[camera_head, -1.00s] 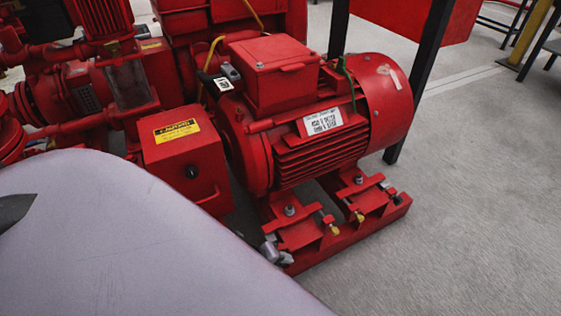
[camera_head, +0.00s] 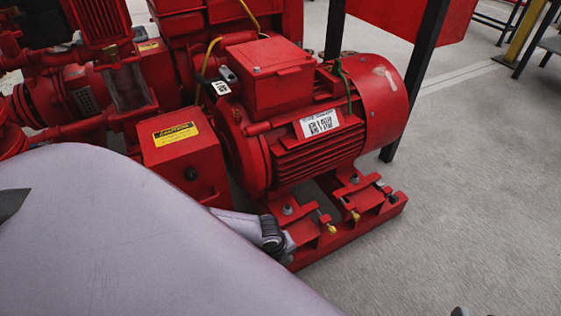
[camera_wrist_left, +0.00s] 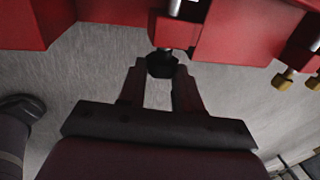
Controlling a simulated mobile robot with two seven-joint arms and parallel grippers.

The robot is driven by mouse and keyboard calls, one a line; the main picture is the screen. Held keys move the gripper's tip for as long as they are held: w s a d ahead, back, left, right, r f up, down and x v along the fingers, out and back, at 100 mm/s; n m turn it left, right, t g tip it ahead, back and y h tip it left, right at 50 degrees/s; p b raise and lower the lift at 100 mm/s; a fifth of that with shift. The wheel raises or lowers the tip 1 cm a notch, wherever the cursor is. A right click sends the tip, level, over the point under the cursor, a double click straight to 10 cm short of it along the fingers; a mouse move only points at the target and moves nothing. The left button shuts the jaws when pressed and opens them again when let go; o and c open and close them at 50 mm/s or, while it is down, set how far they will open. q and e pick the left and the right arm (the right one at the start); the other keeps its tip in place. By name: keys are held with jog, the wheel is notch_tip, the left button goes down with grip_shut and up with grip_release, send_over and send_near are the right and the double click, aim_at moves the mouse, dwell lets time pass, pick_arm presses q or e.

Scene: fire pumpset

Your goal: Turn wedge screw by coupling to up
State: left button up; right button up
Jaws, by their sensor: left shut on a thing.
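The red motor (camera_head: 310,120) stands on a red base frame (camera_head: 345,238) in the head view. In the left wrist view, a dark hex screw head (camera_wrist_left: 161,65) sticks out below a red block (camera_wrist_left: 174,33) of the base. My left gripper (camera_wrist_left: 160,78) is shut on this screw head, with one finger on either side of it. In the head view my large pale arm link covers the lower left, and a grey and black part of my arm shows at the base's near corner. The gripped screw is hidden there. My right gripper is not seen.
A red box with a yellow warning label (camera_head: 175,134) stands left of the motor. Brass bolts (camera_wrist_left: 284,80) stick out at the right in the wrist view. A black post (camera_head: 415,80) stands behind the motor. Grey floor (camera_head: 470,170) is free at the right.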

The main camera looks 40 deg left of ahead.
pick_arm(q)
jog(key=shift+w+d+g+y, duration=0.1)
jog(key=shift+g+y, duration=0.3)
jog(key=shift+g, duration=0.4)
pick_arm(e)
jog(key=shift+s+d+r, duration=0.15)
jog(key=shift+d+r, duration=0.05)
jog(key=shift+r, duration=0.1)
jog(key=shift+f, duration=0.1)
pick_arm(q)
jog(key=o, duration=1)
jog(key=shift+o, duration=0.2)
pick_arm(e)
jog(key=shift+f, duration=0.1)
